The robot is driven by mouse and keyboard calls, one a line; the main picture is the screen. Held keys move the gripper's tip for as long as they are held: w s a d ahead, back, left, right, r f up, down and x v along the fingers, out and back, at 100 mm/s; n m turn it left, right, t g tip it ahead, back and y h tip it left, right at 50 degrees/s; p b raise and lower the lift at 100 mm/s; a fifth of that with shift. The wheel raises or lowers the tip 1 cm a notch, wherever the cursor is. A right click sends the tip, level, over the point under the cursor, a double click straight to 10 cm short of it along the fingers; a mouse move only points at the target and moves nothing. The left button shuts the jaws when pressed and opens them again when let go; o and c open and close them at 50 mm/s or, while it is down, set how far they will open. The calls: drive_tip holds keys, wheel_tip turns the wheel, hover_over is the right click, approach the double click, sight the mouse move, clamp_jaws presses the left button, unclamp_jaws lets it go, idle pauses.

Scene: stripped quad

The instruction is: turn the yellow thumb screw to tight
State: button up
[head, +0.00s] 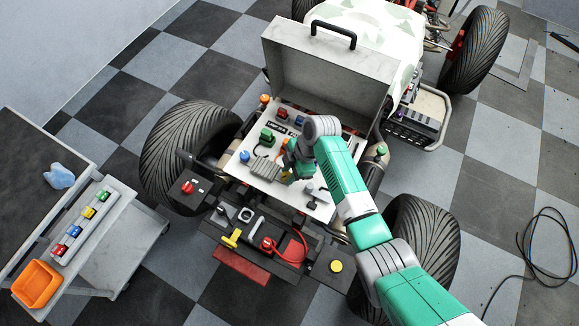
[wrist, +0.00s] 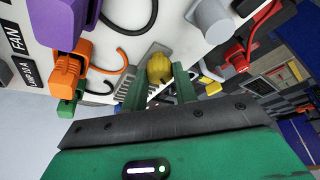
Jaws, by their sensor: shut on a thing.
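The yellow thumb screw (wrist: 157,66) shows in the wrist view between the two green fingertips of my gripper (wrist: 160,76). The fingers are shut on its sides. It sits beside a grey finned block; any mark of tight or loose cannot be made out. In the head view my gripper (head: 293,168) reaches down over the white panel (head: 318,211) of the open box, just right of the grey finned block (head: 264,171). The thumb screw is hidden there behind my gripper and arm.
In the wrist view, an orange connector (wrist: 68,68), a purple connector (wrist: 58,22), a grey cylinder (wrist: 209,22) and a red part (wrist: 240,52) surround my gripper.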

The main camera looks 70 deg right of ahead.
drive_tip(key=m+p, duration=0.1)
drive_tip(key=m+h+p, duration=0.1)
drive_tip(key=m, duration=0.1)
drive_tip(key=m+p, duration=0.1)
drive_tip(key=p, duration=0.1)
drive_tip(key=shift+a+r+t+h, duration=0.2)
drive_tip(key=shift+r+t+h, duration=0.05)
drive_tip(key=shift+t+h, duration=0.05)
drive_tip(key=m+h+p, duration=0.1)
drive_tip(key=m, duration=0.1)
drive_tip(key=m+p, duration=0.2)
drive_tip(key=m, duration=0.1)
drive_tip(key=shift+a+h, duration=0.15)
drive_tip(key=shift+h, duration=0.25)
drive_tip(key=m+h+p, duration=0.1)
drive_tip(key=m, duration=0.1)
drive_tip(key=m+p, duration=0.1)
drive_tip(key=m, duration=0.1)
drive_tip(key=shift+a+f+h, duration=0.1)
drive_tip(key=shift+a+h, duration=0.05)
drive_tip(key=shift+h, duration=0.25)
drive_tip(key=shift+w+f+m+g+h+p, duration=0.1)
drive_tip(key=shift+m+g+h+p, duration=0.25)
drive_tip(key=shift+m, duration=0.7)
drive_tip(key=shift+m+g+h+p, duration=0.25)
drive_tip(key=shift+m+g, duration=0.1)
drive_tip(key=shift+m, duration=0.7)
drive_tip(key=shift+a, duration=0.1)
drive_tip(key=o, duration=1)
drive_tip(key=shift+c, duration=0.2)
